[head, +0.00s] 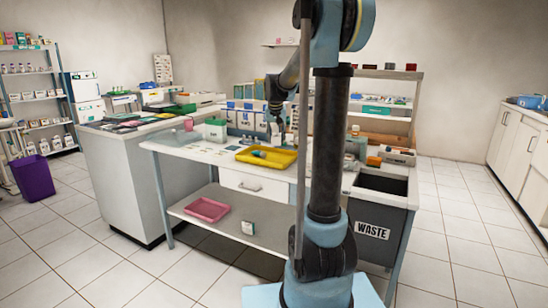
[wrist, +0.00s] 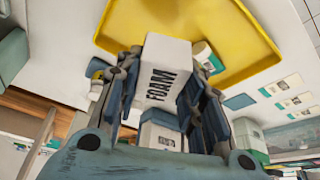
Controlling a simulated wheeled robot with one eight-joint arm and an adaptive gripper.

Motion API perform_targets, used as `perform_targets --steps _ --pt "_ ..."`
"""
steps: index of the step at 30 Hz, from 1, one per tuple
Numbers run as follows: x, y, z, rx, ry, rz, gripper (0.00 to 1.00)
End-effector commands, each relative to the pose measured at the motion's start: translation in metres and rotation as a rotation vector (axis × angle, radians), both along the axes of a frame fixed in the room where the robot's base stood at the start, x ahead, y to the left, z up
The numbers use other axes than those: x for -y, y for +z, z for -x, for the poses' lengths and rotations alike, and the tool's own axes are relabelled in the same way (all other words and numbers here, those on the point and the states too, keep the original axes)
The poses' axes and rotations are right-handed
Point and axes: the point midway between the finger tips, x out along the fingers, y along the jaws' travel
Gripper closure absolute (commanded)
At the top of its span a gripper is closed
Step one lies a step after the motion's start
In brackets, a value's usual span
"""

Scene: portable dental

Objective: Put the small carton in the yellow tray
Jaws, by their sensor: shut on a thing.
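My gripper (wrist: 160,80) is shut on a small white carton (wrist: 167,58) marked FOAM, with a dark finger on each side of it. The yellow tray (wrist: 185,16) fills the upper part of the wrist view, and the carton's end overlaps its edge there. In the head view the yellow tray (head: 285,160) lies on the table, and my gripper (head: 277,124) is just behind and above it. The carton is too small to make out clearly in the head view. A teal and white item (head: 258,154) lies in the tray.
A green-topped box (head: 215,130) and a pink item (head: 188,124) stand left of the tray. Boxes line the table's back. A waste bin (head: 385,200) is at the right. A pink tray (head: 206,210) and a small box (head: 249,228) are on the lower shelf.

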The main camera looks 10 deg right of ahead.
Motion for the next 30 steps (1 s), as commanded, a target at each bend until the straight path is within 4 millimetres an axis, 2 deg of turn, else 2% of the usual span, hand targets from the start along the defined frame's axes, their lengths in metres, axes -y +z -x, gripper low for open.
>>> perform_targets --steps 3,6,11,19,30 --pt "0.013 -0.02 -0.001 0.0 -0.017 -0.001 0.85" --pt "0.019 -0.033 0.0 0.0 -0.024 0.0 0.85" --pt "0.023 -0.043 0.0 0.0 -0.029 0.0 0.85" --pt "0.025 -0.076 -0.001 0.0 -0.03 0.0 0.85" --pt "0.025 -0.082 0.0 0.0 -0.029 0.0 0.85"
